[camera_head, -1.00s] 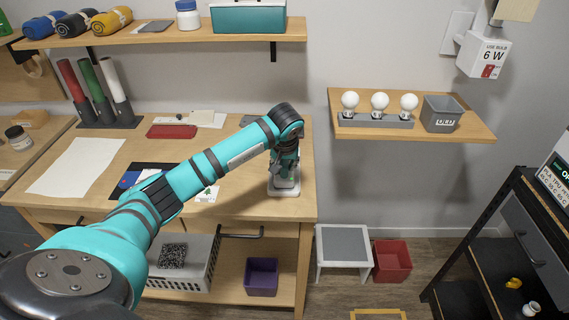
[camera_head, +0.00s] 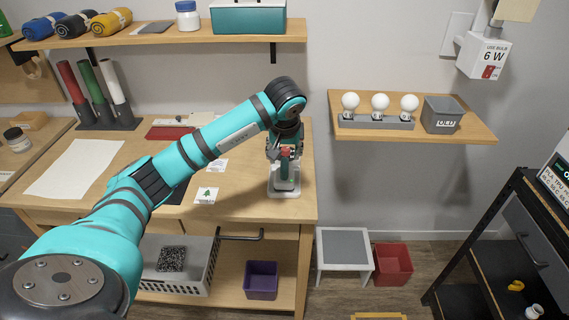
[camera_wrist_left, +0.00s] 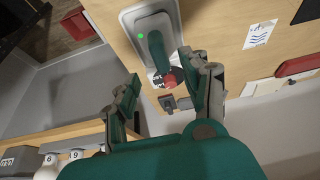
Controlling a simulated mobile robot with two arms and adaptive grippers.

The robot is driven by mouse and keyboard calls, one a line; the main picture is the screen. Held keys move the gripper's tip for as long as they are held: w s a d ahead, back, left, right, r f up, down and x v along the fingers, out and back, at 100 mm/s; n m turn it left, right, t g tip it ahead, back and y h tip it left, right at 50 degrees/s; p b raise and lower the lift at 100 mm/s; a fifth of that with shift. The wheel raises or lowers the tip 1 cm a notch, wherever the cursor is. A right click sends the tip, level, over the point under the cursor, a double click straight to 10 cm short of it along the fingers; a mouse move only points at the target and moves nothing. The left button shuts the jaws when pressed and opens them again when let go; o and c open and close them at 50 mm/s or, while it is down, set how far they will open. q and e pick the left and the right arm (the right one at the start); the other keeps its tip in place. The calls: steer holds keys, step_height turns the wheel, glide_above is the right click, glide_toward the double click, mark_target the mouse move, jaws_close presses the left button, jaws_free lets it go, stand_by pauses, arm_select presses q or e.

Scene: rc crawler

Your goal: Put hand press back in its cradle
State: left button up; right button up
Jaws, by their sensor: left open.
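The hand press (camera_wrist_left: 154,52) is a dark green upright body with a red knob. It stands at the pale, rounded cradle (camera_wrist_left: 132,18), which shows a green light, near the right edge of the workbench. The press (camera_head: 285,172) and the white cradle (camera_head: 284,193) also show in the head view. My left gripper (camera_head: 287,152) is above the press, pointing down. In the wrist view its fingers (camera_wrist_left: 162,72) are spread apart, with the red knob seen between them and no contact visible. How fully the press sits in the cradle is hard to tell. My right gripper is out of view.
Printed cards (camera_head: 206,195) and a white sheet (camera_head: 75,168) lie on the workbench (camera_head: 245,208). A red case (camera_head: 168,133) is at the back. A wall shelf (camera_head: 465,128) with bulbs (camera_head: 380,102) and a grey bin (camera_head: 442,114) is to the right.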

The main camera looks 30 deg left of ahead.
arm_select(q)
steer(key=shift+v, duration=2.2)
